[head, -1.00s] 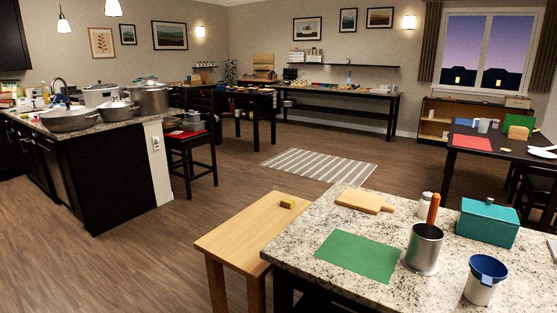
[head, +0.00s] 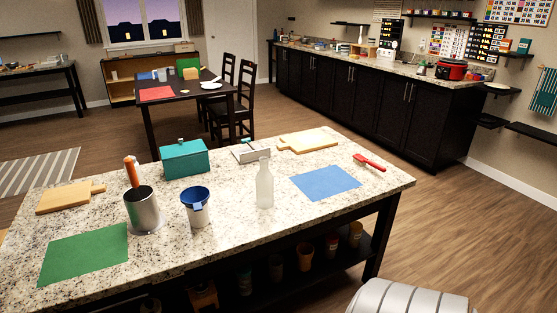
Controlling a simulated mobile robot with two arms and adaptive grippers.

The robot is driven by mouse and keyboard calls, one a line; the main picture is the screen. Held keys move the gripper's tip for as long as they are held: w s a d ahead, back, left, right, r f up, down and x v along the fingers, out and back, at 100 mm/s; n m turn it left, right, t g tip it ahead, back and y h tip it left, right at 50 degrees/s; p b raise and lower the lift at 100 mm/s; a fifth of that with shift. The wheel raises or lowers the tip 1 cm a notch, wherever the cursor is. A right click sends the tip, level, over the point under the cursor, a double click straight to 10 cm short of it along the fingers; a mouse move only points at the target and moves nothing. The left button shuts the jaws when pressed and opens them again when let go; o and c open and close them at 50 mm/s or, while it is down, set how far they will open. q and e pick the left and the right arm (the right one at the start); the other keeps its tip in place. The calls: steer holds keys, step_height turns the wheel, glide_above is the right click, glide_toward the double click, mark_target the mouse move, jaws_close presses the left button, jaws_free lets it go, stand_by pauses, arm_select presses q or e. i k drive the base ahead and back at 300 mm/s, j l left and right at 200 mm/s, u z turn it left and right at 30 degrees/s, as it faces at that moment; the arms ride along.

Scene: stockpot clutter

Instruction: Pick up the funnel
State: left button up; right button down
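I cannot make out a funnel for certain. A white container with a wide blue top (head: 196,205) stands on the speckled stone island (head: 235,235); the blue part may be a funnel set in it, but I cannot tell. A light patch shows on its side. Left of it stands a metal pot (head: 142,209) with an orange-handled tool (head: 132,171) upright in it. A clear bottle (head: 264,184) stands to the right. Neither of my grippers is in view.
The island also holds a teal box (head: 185,158), a green mat (head: 85,252), a blue mat (head: 326,183), two cutting boards (head: 64,197) (head: 308,141), a grey tray (head: 251,151) and a red utensil (head: 369,162). A dining table with chairs (head: 233,95) stands behind.

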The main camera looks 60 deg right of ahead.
mark_target(194, 197)
steer(key=z, duration=1.7)
